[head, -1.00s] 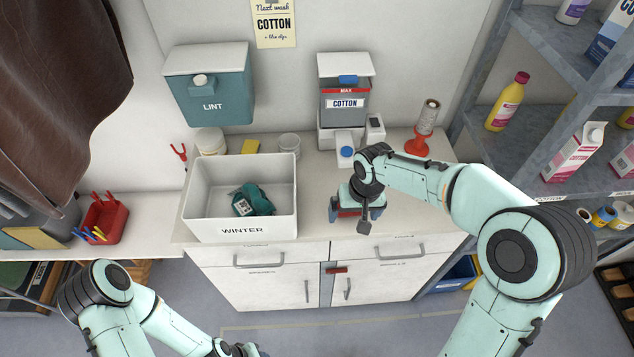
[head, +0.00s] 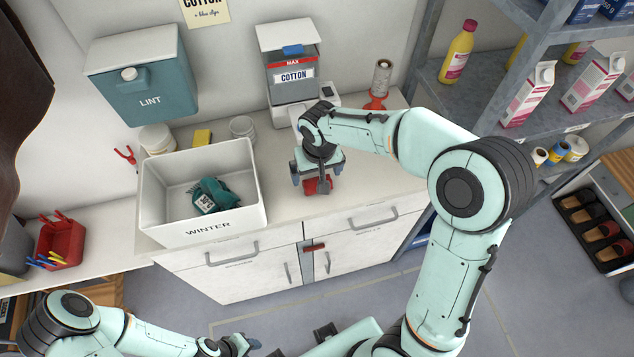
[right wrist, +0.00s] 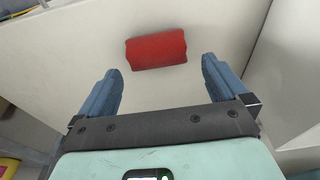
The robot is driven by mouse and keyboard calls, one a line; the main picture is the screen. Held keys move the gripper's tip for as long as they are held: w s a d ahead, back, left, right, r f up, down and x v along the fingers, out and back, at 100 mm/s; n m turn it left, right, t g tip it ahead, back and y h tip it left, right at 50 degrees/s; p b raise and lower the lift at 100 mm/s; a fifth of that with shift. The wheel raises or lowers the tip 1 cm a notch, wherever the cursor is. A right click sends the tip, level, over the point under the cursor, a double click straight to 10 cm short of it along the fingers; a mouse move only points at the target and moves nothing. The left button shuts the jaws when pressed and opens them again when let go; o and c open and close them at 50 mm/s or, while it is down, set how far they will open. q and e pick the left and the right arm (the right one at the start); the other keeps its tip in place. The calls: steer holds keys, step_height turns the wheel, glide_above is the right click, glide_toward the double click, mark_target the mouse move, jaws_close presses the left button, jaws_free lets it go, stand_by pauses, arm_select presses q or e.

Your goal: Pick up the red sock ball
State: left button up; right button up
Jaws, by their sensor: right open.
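The red sock ball (right wrist: 157,49) lies on the white counter in the right wrist view. It also shows in the head view (head: 317,186), partly hidden behind my right gripper. My right gripper (head: 318,180) is over the counter just above it. In the right wrist view my right gripper (right wrist: 160,77) has its two blue fingers wide apart, with the red sock ball a little beyond the gap between their tips, not held. My left gripper (head: 244,345) is low at the bottom of the head view, away from the counter; its jaws are too small to read.
The white WINTER bin (head: 207,227) holding a dark teal bundle stands left of my right gripper. Shelves (head: 440,97) rise at the right.

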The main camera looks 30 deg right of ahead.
step_height(320, 180, down, 4)
steer(key=shift+w+d+f, duration=0.1)
steer(key=shift+d+f, duration=0.05)
steer(key=c, duration=0.9)
steer(key=shift+c, duration=0.2)
